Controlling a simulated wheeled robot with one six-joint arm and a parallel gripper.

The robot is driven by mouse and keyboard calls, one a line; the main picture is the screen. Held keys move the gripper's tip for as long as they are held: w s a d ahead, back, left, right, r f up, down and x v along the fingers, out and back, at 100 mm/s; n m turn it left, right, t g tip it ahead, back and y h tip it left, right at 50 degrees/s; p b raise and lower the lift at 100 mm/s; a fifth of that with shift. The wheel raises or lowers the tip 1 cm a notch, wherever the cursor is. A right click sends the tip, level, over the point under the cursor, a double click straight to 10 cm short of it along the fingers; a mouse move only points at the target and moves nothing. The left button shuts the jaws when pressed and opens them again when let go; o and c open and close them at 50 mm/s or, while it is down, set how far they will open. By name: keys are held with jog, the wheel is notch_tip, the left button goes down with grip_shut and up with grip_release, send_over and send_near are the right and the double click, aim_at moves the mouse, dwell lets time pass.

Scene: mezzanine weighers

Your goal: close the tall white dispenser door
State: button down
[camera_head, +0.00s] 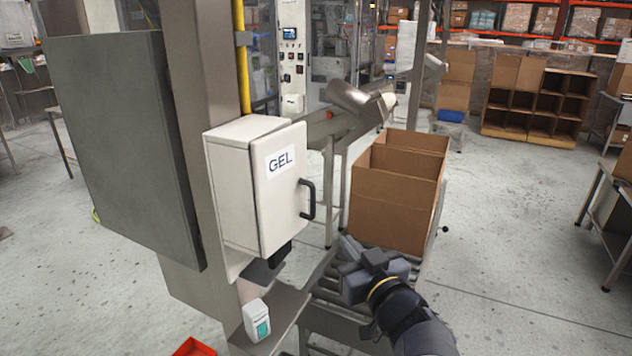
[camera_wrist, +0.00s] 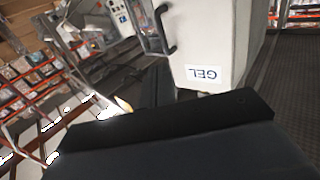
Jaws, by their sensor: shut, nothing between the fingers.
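The white dispenser (camera_head: 228,185) is a box labelled GEL, mounted on a steel post. Its white door (camera_head: 281,205) has a black handle (camera_head: 308,199) on its right edge. The door looks nearly flush with the box, perhaps slightly ajar; I cannot tell for sure. My gripper (camera_head: 351,268) is shut and empty, below and right of the door, apart from the handle. In the wrist view the door (camera_wrist: 203,50) appears upside down with its handle (camera_wrist: 164,31), beyond the dark gripper body (camera_wrist: 180,140). The fingertips cannot be made out there.
An open cardboard box (camera_head: 395,205) stands just behind my gripper on a roller conveyor (camera_head: 330,305). A small white bottle (camera_head: 256,320) stands on a steel shelf below the dispenser. A large grey panel (camera_head: 115,140) is left of the post.

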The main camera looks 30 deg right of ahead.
jog(key=b, duration=0.6)
send_near(313, 204)
jog(key=w, duration=0.5)
jog(key=shift+w+d, duration=0.35)
jog(key=shift+d, duration=0.05)
jog(key=shift+w+r, duration=0.1)
jog(key=shift+w, duration=0.45)
jog(key=shift+w, duration=0.95)
